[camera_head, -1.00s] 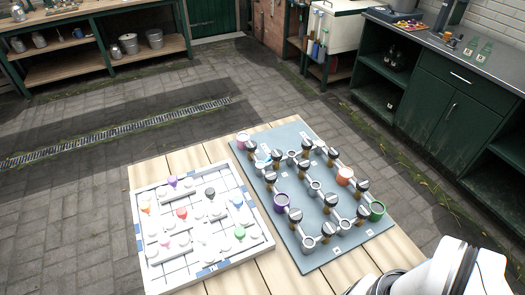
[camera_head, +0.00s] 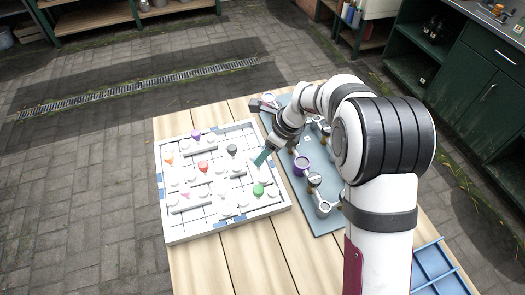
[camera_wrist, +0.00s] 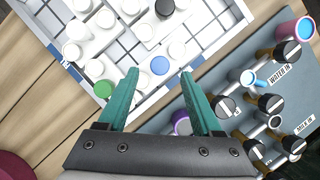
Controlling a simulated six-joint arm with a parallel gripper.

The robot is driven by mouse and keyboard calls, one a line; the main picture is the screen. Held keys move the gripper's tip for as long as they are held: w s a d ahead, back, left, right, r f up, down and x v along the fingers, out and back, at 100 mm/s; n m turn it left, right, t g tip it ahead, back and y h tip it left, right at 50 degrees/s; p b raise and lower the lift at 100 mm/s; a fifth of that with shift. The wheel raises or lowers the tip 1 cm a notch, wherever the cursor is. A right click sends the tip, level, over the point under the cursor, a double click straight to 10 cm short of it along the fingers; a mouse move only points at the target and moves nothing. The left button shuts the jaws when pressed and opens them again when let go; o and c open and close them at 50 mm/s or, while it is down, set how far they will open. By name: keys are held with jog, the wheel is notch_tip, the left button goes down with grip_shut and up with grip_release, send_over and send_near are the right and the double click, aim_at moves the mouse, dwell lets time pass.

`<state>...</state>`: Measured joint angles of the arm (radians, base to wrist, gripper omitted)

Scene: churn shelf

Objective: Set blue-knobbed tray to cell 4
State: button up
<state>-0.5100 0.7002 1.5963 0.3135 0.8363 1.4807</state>
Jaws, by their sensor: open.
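The blue-knobbed tray (camera_wrist: 149,80) is a pale piece in the white gridded frame (camera_wrist: 222,38), near the frame's edge. Its blue knob (camera_wrist: 160,65) shows in the wrist view between and just beyond my two teal fingertips. My gripper (camera_wrist: 159,74) is open, with a finger on either side of the knob and nothing held. Height above the knob is hard to tell. In the head view my gripper (camera_head: 262,158) is over the right side of the frame and hides the blue knob. No cell number is readable, so cell 4 cannot be picked out.
Other knobs stand close by: green (camera_head: 258,190), black (camera_head: 232,150), red (camera_head: 202,167) and several white ones. Right of the frame, a blue-grey board (camera_head: 327,217) carries black-topped valves and rings, including a purple ring (camera_head: 302,166). A blue compartment tray (camera_head: 428,262) is at lower right.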

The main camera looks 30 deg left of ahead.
jog(key=x, duration=0.4)
grip_shut()
dwell(1.4)
